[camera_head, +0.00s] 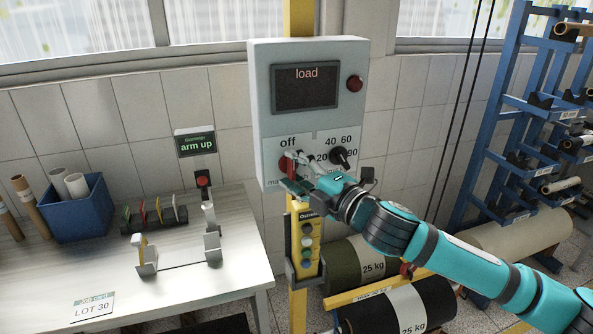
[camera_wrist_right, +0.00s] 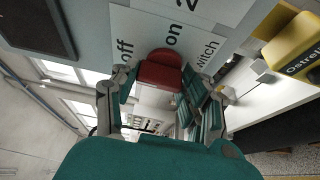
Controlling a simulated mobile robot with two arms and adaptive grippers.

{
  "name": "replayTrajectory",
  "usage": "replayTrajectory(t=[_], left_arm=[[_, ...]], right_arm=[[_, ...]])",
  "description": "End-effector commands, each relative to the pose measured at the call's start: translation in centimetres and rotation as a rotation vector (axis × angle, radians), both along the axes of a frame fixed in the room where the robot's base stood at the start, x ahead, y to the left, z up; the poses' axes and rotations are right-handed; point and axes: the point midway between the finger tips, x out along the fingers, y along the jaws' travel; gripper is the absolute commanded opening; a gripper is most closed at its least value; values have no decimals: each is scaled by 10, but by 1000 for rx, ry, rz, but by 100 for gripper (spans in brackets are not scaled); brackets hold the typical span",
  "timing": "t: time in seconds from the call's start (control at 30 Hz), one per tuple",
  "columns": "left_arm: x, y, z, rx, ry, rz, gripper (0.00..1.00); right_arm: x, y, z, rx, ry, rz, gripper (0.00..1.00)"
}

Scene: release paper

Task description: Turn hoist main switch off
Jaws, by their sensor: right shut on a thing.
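The hoist control box (camera_head: 260,110) is a pale grey box on a yellow post. Its red main switch (camera_head: 286,164) sits at the lower left of the panel, below the word "off". In the right wrist view the red switch knob (camera_wrist_right: 160,70) lies between my fingers, near the words "off", "on" and "switch". My right gripper (camera_head: 297,170) is at the panel and shut on the knob; its fingers (camera_wrist_right: 157,80) flank it. The fingers partly hide the knob in the head view, and I cannot tell its exact setting. My left gripper is not in view.
A black dial (camera_head: 341,156) sits right of the switch. A dark display (camera_head: 304,88) reads "load", with a red button (camera_head: 355,83) beside it. A yellow pendant (camera_head: 306,240) hangs below. A work table (camera_head: 190,270) stands left, a blue roll rack (camera_head: 500,100) right.

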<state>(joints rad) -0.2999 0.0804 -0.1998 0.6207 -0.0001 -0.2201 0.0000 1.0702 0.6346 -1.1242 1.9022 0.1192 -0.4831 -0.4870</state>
Motion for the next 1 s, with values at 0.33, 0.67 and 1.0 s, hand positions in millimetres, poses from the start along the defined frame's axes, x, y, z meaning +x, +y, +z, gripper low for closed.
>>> replayTrajectory(t=[0.33,0.67,1.0], left_arm=[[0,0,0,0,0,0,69],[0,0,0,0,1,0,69],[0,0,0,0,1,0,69]], right_arm=[[0,1,0,-49,-15,1,13],[0,1,-1,-49,-15,1,48],[0,1,0,-47,-15,1,69]])
